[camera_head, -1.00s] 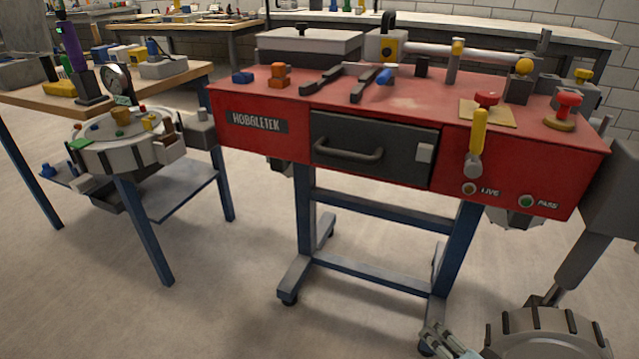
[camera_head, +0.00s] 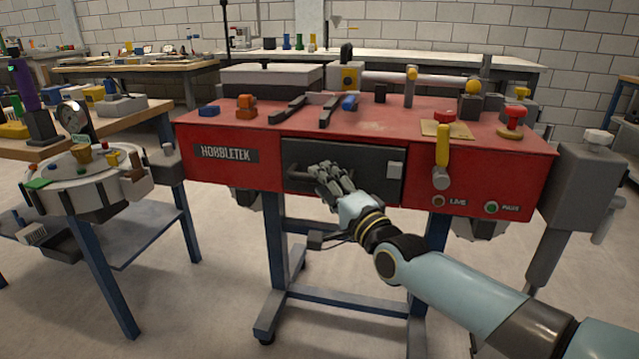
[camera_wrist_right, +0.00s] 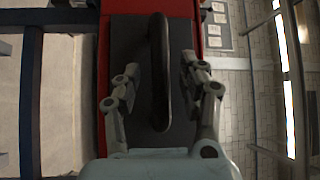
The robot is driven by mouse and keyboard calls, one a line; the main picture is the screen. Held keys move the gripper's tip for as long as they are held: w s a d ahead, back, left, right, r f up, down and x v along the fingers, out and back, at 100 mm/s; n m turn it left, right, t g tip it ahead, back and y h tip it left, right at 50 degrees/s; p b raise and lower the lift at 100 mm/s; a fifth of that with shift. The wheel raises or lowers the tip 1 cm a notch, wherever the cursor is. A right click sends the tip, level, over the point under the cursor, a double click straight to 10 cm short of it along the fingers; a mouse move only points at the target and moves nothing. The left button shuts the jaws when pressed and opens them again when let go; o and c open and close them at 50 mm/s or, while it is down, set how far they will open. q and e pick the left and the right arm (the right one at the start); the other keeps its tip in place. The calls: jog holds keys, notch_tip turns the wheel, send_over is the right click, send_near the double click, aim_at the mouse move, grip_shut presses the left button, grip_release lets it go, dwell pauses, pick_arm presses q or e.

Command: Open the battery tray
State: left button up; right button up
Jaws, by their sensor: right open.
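The battery tray (camera_head: 360,160) is a dark grey drawer front in the red bench's front face. It sits flush and looks closed. Its curved handle is partly hidden behind my right gripper (camera_head: 330,180) in the head view. In the right wrist view the handle (camera_wrist_right: 159,70) runs upright between the two open fingers of my right gripper (camera_wrist_right: 160,85). The fingers are on either side of the handle, apart from it. A light square latch (camera_head: 395,170) sits at the drawer front's right side. My left gripper is not in view.
The red bench top (camera_head: 390,128) carries clamps, knobs and small blocks. A yellow-handled lever (camera_head: 442,150) hangs at the front, right of the tray. A round turntable (camera_head: 80,182) stands on the left. The floor in front is clear.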

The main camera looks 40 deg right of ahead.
jog(key=shift+w, duration=0.85)
jog(key=shift+r, duration=0.1)
grip_shut()
